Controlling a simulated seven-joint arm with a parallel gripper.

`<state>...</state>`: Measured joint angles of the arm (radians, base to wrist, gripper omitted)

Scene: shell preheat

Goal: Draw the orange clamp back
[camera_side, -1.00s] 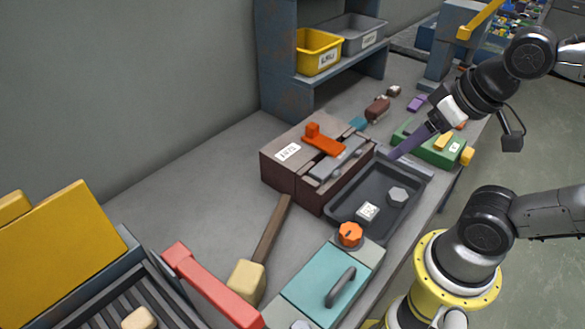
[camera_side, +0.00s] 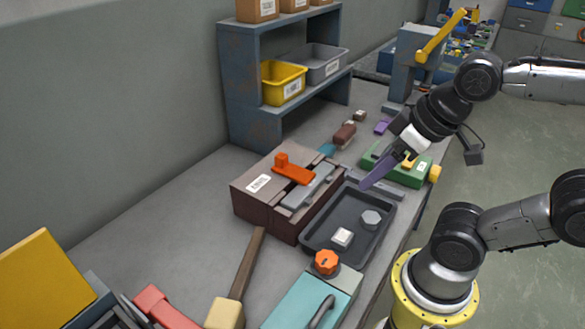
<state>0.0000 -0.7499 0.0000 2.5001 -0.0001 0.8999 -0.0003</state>
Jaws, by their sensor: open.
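The orange clamp (camera_side: 293,172) lies on top of a dark brown box (camera_side: 257,205) with a white label, at the middle of the bench. Its raised orange knob stands at the left end of its flat bar. A grey handled part (camera_side: 307,188) sits beside the clamp on the same box. My gripper (camera_side: 372,183) hangs over the far right part of the black tray, to the right of the clamp and apart from it. Its long purple-grey fingers point down and left. It is open, and I see nothing held in it; the gap between the fingers is hard to make out.
The black tray (camera_side: 316,242) holds a white block (camera_side: 342,237) and a grey hex piece (camera_side: 371,219). A teal box with an orange knob (camera_side: 327,262) and a wooden-handled mallet (camera_side: 247,262) lie nearer. A green tool (camera_side: 398,174) and a shelf with bins (camera_side: 241,84) stand behind.

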